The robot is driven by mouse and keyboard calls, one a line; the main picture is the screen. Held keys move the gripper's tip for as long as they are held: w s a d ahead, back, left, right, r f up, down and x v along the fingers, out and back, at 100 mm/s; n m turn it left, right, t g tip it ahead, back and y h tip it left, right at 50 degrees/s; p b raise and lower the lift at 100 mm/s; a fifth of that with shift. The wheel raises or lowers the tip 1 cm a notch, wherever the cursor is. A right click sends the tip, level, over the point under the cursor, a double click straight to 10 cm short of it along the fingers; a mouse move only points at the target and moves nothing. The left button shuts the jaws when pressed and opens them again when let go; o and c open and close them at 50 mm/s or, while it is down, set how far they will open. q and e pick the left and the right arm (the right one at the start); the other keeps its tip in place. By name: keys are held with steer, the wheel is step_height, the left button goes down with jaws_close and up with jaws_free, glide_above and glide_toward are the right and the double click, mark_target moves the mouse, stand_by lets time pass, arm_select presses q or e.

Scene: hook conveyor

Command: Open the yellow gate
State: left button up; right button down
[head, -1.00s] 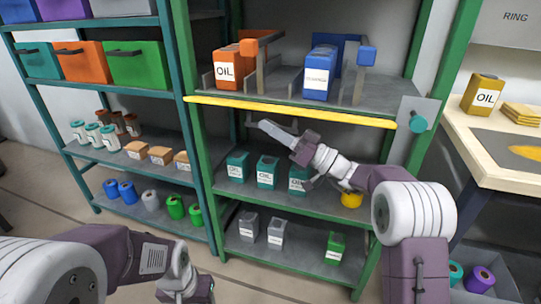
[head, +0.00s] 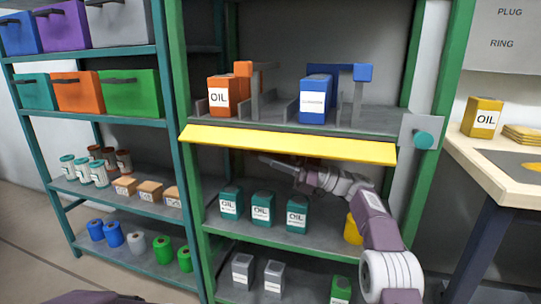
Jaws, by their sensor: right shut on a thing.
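The yellow gate (head: 290,143) is a long flat panel along the front edge of the green rack's upper shelf. Its broad face shows, sloping down and out from the shelf edge. My right gripper (head: 272,161) is just under the gate's lower edge near its middle, shut on the gate; the gate partly hides the grip. On the shelf behind the gate stand an orange oil can (head: 222,95) and a blue canister (head: 316,98). My left gripper is out of view.
A teal round knob (head: 424,140) sits on a grey plate at the gate's right end. Teal oil cans (head: 262,209) stand on the shelf below, with a yellow container (head: 352,230) by my right arm. A workbench (head: 470,160) is at the right.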

steer(key=shift+w+n, duration=0.15)
steer(key=shift+n, duration=0.25)
steer(key=c, duration=1.4)
jaws_free()
steer(key=shift+c, duration=0.2)
steer(key=w+p+v, duration=0.1)
steer(key=v, duration=0.8)
steer(key=shift+s+p, duration=0.4)
steer(key=shift+s, duration=0.05)
